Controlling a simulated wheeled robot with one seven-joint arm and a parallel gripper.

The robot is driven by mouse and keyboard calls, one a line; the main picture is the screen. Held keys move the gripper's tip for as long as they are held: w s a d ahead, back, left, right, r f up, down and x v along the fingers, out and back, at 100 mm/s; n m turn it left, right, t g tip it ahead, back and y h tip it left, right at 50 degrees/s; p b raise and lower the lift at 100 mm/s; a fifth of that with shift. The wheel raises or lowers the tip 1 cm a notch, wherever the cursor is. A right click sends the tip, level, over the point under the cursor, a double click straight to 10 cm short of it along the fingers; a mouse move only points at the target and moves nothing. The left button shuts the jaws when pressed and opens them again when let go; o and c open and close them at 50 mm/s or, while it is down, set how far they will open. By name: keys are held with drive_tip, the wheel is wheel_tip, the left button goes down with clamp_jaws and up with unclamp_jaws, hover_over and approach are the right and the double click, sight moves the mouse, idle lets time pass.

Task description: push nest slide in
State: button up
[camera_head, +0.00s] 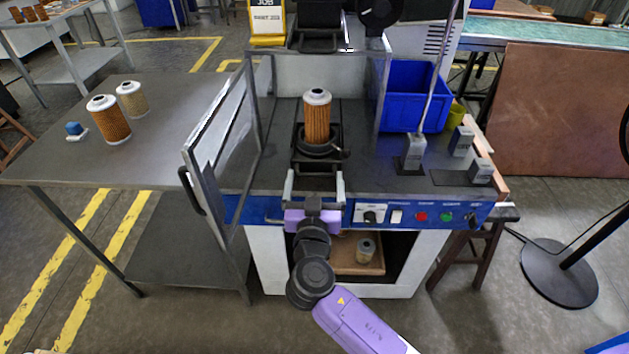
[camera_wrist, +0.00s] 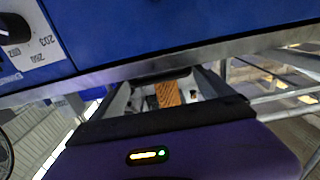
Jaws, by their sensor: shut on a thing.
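The nest slide (camera_head: 318,168) is a dark plate on the machine's deck, with a round black nest (camera_head: 318,148) on it. An orange pleated filter cartridge (camera_head: 317,122) with a white top stands upright in the nest. It also shows in part between the fingers in the wrist view (camera_wrist: 168,94). My gripper (camera_head: 315,180) is at the slide's front end, above the machine's front edge. Its two fingers stand wide apart, shut on the slide's front part. The exact contact is hidden. The fingers also show in the wrist view (camera_wrist: 165,85).
An open framed door (camera_head: 215,135) stands left of the deck. A control panel (camera_head: 415,214) is right of my gripper. A blue bin (camera_head: 408,90) sits behind right. Two cartridges stand on the left table (camera_head: 60,165). Another cartridge (camera_head: 366,250) is in the lower bay.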

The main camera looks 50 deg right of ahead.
drive_tip(key=shift+a, duration=0.1)
drive_tip(key=shift+c, duration=1.4)
drive_tip(key=b+x, duration=0.2)
drive_tip(key=x, duration=0.2)
drive_tip(key=shift+w+f, duration=0.1)
drive_tip(key=shift+w, duration=0.05)
drive_tip(key=shift+w+d, duration=0.2)
drive_tip(key=o, duration=1.8)
drive_tip(key=shift+b+v, duration=0.6)
drive_tip(key=shift+v, duration=3.35)
